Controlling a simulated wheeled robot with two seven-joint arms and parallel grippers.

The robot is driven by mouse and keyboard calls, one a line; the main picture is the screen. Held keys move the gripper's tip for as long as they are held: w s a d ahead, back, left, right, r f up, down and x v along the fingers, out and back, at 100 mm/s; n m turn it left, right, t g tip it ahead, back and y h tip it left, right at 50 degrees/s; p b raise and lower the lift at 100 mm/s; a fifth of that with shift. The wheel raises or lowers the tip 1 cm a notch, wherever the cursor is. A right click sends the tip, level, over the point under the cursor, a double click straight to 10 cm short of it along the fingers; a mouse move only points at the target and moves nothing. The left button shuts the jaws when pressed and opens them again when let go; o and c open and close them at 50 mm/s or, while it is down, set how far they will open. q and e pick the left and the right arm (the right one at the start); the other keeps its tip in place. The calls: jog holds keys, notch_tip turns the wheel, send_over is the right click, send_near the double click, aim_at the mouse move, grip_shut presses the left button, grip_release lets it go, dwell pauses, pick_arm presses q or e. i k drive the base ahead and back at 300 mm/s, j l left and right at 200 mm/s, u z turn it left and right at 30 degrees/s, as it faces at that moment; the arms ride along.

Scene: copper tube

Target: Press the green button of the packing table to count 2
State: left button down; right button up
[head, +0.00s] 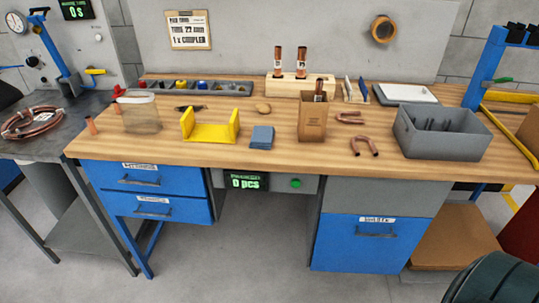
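The packing table (262,148) has a wooden top and blue drawers. Under its front edge sits a dark counter display (245,182) with green text reading "0 pcs". The green button (295,184) is a small round one just right of the display, on the grey front panel. Nothing covers it. Neither of my grippers shows in the head view.
On the tabletop stand a yellow holder (210,127), a brown paper bag (312,122) with a copper piece in it, copper bends (364,146) and a grey bin (441,131). A dark green rounded object (500,282) fills the lower right corner. The floor before the table's middle is clear.

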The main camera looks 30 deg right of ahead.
aim_at(295, 183)
jog(key=z, duration=1.15)
